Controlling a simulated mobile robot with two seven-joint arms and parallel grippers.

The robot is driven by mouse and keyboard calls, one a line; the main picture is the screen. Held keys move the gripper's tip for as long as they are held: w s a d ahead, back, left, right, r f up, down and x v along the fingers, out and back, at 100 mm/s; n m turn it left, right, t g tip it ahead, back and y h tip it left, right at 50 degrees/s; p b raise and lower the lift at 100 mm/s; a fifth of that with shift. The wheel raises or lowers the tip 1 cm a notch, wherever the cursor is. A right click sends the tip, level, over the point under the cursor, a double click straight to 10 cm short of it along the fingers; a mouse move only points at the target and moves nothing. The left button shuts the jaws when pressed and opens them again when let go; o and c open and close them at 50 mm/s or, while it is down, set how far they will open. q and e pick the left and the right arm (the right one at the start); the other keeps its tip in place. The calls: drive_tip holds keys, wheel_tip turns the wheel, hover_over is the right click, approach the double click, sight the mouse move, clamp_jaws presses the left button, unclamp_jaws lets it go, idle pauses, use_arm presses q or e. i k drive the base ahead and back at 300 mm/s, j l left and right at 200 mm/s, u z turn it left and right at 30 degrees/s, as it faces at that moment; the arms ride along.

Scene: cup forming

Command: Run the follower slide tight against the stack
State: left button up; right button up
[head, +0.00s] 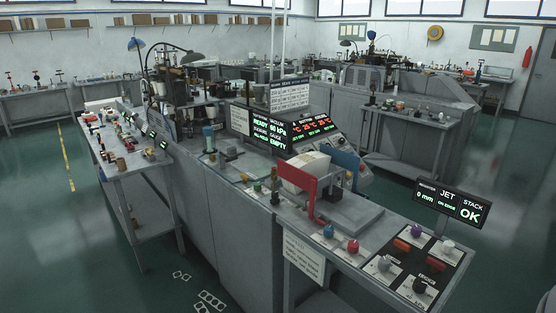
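A cream block that looks like the stack of paper blanks (303,174) sits on the machine's near end. A red upright bracket (312,193) stands at its near side, and a blue upright plate (348,166) stands at its far right side. I cannot tell for sure which part is the follower slide; the red bracket may be it. Whether it touches the stack is too small to tell. A display (448,202) reads "0 mm", "JET ON EDGE" and "STACK OK". Neither of my grippers is in view.
A control panel (425,262) with several coloured knobs fills the near end of the bench. Readouts (268,135) on the machine show "READY", "60 kPa" and "EMPTY". A side table (138,183) with small parts stands left. The green floor at lower left is mostly clear.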

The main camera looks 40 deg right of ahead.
sight(332, 183)
drive_tip(key=i+z, duration=0.2)
drive_tip(key=i, duration=0.3)
drive_tip(key=i+j+z, duration=0.2)
drive_tip(key=i, duration=0.25)
drive_tip(key=i+j+z, duration=0.2)
drive_tip(key=i, duration=0.3)
drive_tip(key=i+j+z, duration=0.15)
drive_tip(key=z, duration=0.3)
drive_tip(key=i+j+z, duration=0.25)
drive_tip(key=z, duration=0.2)
drive_tip(key=i+j+z, duration=0.2)
drive_tip(key=z, duration=0.2)
